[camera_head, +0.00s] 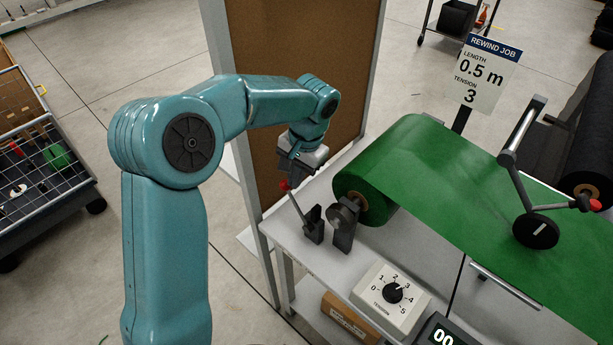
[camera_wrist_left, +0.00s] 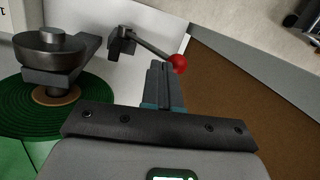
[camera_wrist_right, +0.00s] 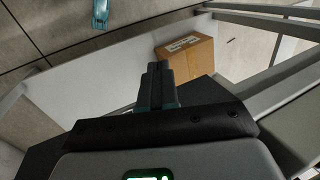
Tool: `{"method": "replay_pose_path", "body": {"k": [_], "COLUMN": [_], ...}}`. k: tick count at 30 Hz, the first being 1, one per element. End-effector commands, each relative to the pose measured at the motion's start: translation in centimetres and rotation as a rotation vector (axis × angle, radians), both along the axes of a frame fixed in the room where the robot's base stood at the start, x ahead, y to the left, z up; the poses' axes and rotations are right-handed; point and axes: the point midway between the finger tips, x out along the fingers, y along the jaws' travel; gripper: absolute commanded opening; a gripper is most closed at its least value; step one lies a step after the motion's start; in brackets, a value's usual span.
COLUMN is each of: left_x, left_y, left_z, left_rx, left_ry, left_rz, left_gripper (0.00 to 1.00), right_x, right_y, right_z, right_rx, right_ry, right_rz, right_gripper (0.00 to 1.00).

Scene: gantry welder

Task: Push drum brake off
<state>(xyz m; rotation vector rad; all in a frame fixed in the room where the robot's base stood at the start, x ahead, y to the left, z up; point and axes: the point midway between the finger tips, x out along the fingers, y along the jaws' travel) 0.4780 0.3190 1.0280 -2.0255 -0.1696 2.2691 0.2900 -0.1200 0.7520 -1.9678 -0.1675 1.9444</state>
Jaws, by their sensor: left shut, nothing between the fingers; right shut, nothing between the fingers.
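The drum brake is a thin grey lever (camera_head: 298,207) with a red ball knob, on a dark bracket (camera_head: 314,226) beside the green roll. The lever leans up and left in the head view. My left gripper (camera_head: 284,178) is shut and empty, with its fingertips at the red knob. In the left wrist view the red knob (camera_wrist_left: 179,63) is right at the fingertips; I cannot tell whether they touch. The green roll (camera_head: 375,165) sits on its holder behind the bracket. My right gripper (camera_wrist_right: 158,68) shows only in its own wrist view, shut and empty.
A tension dial (camera_head: 392,297) points near 3 on the white bench. A sign (camera_head: 483,75) reads 0.5 m and tension 3. A measuring wheel (camera_head: 536,231) rests on the green sheet. A brown panel (camera_head: 290,60) stands behind my left arm. A cardboard box (camera_wrist_right: 185,58) lies below the bench.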

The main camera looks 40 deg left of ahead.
Motion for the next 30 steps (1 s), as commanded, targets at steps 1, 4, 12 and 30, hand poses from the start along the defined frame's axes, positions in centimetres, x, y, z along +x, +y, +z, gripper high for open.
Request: {"method": "replay_pose_path", "body": {"k": [1,4,12,30], "left_x": [0.1,0.1,0.3,0.2], "left_y": [0.4,1.0,1.7,1.9], "left_z": [-0.1,-0.3,-0.7,-0.1], "left_rx": [-0.002,0.000,0.002,0.006], "left_ry": [0.002,0.002,0.001,0.002], "left_rz": [0.001,0.000,-0.001,0.000], "left_gripper": [0.00,0.00,0.00,0.00], "right_x": [0.0,0.0,0.0,0.0], "right_y": [0.0,0.0,0.0,0.0], "right_z": [0.2,0.3,0.3,0.8], "right_rx": [0.000,0.000,0.000,0.000], "right_ry": [0.000,0.000,0.000,0.000], "right_rz": [0.000,0.000,0.000,0.000], "right_gripper": [0.00,0.00,0.00,0.00]}}
